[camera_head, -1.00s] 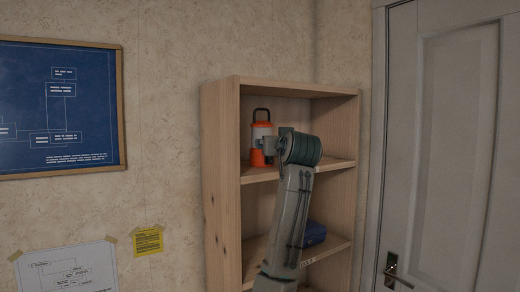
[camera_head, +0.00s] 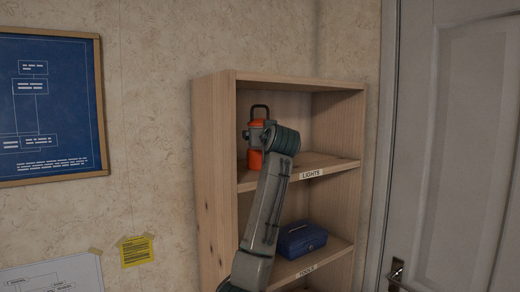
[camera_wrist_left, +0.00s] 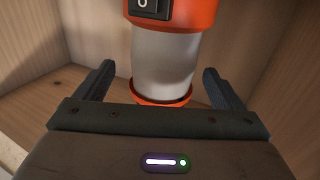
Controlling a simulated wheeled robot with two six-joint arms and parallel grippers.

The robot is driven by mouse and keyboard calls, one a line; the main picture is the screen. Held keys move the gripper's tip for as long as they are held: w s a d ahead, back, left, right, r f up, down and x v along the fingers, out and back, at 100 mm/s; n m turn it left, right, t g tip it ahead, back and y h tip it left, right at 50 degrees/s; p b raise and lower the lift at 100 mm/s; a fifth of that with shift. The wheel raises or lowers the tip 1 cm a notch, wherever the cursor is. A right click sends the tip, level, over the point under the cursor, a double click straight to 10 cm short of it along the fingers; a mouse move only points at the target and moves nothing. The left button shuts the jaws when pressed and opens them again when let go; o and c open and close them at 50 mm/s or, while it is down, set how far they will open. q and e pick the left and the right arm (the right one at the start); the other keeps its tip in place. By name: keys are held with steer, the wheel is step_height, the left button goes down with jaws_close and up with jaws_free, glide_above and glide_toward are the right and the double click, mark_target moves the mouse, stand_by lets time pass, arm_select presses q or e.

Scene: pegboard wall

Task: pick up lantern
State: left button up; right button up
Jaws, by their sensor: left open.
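The lantern (camera_head: 255,160), orange with a pale middle and a dark top handle, stands upright on the upper shelf, partly hidden by my arm. In the left wrist view the lantern (camera_wrist_left: 165,65) shows its pale cylinder, orange parts and a black switch. My left gripper (camera_wrist_left: 160,88) is open, with one finger on each side of the lantern and visible gaps between the fingers and its body. In the head view my left gripper (camera_head: 257,135) is at the lantern, its fingers hard to make out. My right gripper is not in view.
The wooden shelf unit (camera_head: 215,180) has side walls close around the lantern. The upper board has a LIGHTS label (camera_head: 311,174). A blue toolbox (camera_head: 302,240) sits on the lower shelf, marked TOOLS (camera_head: 307,270). A white door (camera_head: 450,150) stands at right.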

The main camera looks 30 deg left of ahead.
arm_select(q)
steer(key=shift+w+a+r+p, duration=0.6)
steer(key=shift+a+p, duration=0.2)
steer(key=shift+p, duration=0.1)
steer(key=shift+w+a+f+p, duration=0.1)
steer(key=shift+w+a+p, duration=0.25)
steer(key=shift+a, duration=0.2)
steer(key=shift+w+a+f, duration=0.15)
steer(key=shift+w+f, duration=0.05)
steer(key=c, duration=0.3)
steer(key=shift+r, duration=0.1)
jaws_close()
steer(key=shift+r, duration=0.1)
